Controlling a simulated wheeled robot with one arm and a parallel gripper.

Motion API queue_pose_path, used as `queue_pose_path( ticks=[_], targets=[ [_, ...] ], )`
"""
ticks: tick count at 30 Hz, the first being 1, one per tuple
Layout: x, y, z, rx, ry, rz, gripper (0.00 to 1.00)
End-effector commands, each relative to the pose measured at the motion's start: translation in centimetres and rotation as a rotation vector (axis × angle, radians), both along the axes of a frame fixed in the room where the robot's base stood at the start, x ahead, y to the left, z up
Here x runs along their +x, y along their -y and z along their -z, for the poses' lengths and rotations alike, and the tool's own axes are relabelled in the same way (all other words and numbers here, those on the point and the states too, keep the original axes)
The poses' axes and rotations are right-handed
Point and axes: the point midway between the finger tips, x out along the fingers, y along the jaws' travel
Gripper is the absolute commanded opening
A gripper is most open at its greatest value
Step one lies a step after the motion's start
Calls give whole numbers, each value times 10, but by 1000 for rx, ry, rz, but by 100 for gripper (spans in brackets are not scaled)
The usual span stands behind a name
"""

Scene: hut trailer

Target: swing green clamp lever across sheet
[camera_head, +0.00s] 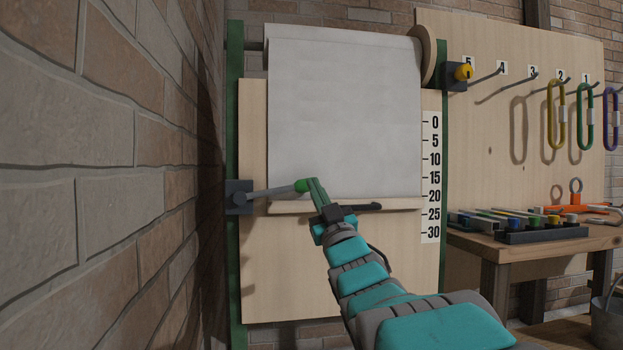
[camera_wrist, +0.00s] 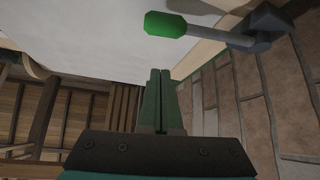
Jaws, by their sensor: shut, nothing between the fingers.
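The clamp lever has a grey rod and a green grip (camera_head: 301,186). Its dark pivot block (camera_head: 238,197) is on the left green post, and the rod points right, nearly level, with the grip in front of the lower left of the white sheet (camera_head: 345,110). My gripper (camera_head: 313,184) is shut and empty, its green fingertips just right of the grip in the head view. In the wrist view the fingertips (camera_wrist: 160,73) show a gap from the grip (camera_wrist: 165,24). Contact cannot be told from the head view.
A brick wall (camera_head: 90,150) stands close on the left. A numbered scale (camera_head: 431,175), a pegboard with carabiners (camera_head: 556,115) and a workbench (camera_head: 530,243) are to the right.

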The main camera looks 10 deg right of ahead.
Motion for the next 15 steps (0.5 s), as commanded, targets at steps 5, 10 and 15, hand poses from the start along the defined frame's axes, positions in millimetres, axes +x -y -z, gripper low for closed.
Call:
queue_pose_path(
  ticks=[5, 10, 15],
  targets=[
    [-11, 1, 8, 0, 1, 0, 0],
    [-14, 1, 9, 0, 3, -1, 0],
    [-14, 1, 9, 0, 2, -1, 0]
  ],
)
